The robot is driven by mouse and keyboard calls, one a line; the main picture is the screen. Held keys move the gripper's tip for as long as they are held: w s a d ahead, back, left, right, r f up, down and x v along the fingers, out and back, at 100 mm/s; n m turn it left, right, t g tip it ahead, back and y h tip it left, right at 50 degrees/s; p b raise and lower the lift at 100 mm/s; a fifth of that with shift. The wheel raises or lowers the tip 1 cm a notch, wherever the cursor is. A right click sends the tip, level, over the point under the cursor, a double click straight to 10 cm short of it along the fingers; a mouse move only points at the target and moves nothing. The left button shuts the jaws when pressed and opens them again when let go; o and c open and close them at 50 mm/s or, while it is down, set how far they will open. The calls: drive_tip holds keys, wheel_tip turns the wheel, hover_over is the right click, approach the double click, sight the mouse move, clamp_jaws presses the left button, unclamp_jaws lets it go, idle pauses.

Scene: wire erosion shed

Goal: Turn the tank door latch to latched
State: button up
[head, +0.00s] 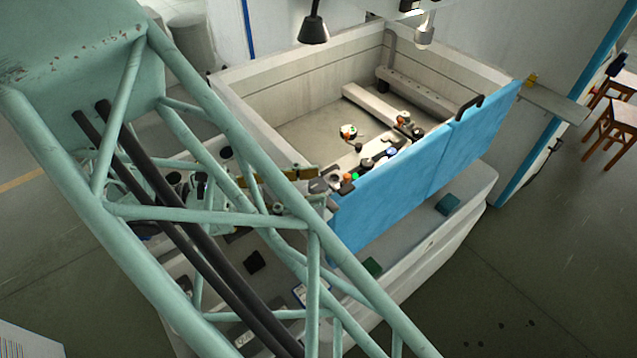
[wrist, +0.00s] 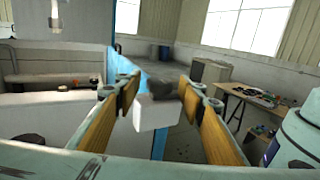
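The blue tank door (head: 400,195) stands upright along the near side of the pale tank. A light block with a dark grey lever, which looks like the latch (wrist: 157,112), shows between my fingers in the wrist view. In the head view a small grey part (head: 318,186) sits at the door's left end, probably the same latch. My gripper (wrist: 160,88) is open, its two tan-padded fingers either side of the latch. I cannot tell whether they touch it. In the head view my gripper (head: 308,172) is beside the door's left end, partly behind my arm's struts.
The tank (head: 290,72) holds several small coloured parts near the door. A dark handle (head: 470,107) is on the door's top right. A nozzle (head: 314,30) hangs above the tank. A workbench (wrist: 250,97) stands beyond.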

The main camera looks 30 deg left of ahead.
drive_tip(key=shift+x, duration=1.15)
drive_tip(key=c, duration=0.8)
